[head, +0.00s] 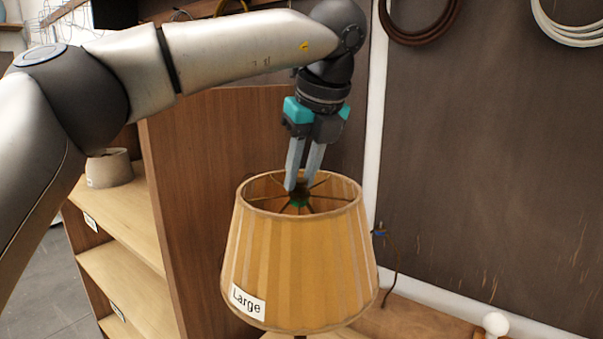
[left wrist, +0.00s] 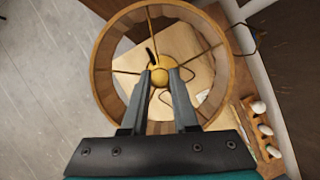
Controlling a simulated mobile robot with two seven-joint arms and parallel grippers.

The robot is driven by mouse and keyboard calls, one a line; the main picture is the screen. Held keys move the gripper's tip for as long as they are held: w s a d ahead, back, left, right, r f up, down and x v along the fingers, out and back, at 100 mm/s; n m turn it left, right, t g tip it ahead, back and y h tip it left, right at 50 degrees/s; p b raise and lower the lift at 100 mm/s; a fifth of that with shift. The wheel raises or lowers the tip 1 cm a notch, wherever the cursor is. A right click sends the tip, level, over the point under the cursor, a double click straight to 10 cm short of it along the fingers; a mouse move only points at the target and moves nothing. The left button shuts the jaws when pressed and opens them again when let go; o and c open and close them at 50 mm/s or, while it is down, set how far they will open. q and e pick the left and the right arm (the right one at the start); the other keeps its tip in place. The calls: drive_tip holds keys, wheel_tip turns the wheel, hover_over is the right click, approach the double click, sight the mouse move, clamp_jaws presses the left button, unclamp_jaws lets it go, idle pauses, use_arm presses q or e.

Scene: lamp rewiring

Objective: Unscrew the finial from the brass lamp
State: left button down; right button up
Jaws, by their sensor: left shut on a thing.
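The lamp's pleated tan shade (head: 300,265), labelled "Large", stands upright below my left gripper (head: 297,186). The gripper points down into the shade's open top, its fingertips at the hub where the dark spokes meet. In the left wrist view, a round brass finial (left wrist: 159,76) sits at the hub between the fingertips, and the left gripper (left wrist: 160,72) is shut on it. The shade's ring (left wrist: 104,85) surrounds the fingers without visible contact. The shade hides most of the lamp's body. My right gripper is not in view.
A wooden shelf unit (head: 205,200) stands left of the lamp, with a small beige shade (head: 108,168) on it. A brown cord coil (head: 420,38) and a white coil (head: 572,32) hang on the wall. White bulbs (left wrist: 258,107) stand in a wooden rack at right.

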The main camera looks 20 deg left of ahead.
use_arm(q)
drive_tip(key=n, duration=0.2)
drive_tip(key=n+g+p, duration=0.1)
drive_tip(key=n, duration=0.1)
drive_tip(key=shift+w+d+r+y, duration=0.15)
drive_tip(key=shift+y, duration=0.25)
drive_tip(key=n+g+p, duration=0.1)
drive_tip(key=n, duration=0.1)
drive_tip(key=shift+n, duration=0.7)
drive_tip(key=shift+y, duration=0.3)
drive_tip(key=n+g+p, duration=0.1)
drive_tip(key=n+p, duration=0.1)
drive_tip(key=n+g+p, duration=0.1)
drive_tip(key=n+p, duration=0.2)
drive_tip(key=n+g+p, duration=0.1)
drive_tip(key=n+p, duration=0.1)
drive_tip(key=p, duration=0.1)
drive_tip(key=shift+w+r, duration=0.15)
drive_tip(key=shift+w, duration=0.1)
drive_tip(key=shift+n+h, duration=0.5)
drive_tip(key=shift+f, duration=0.2)
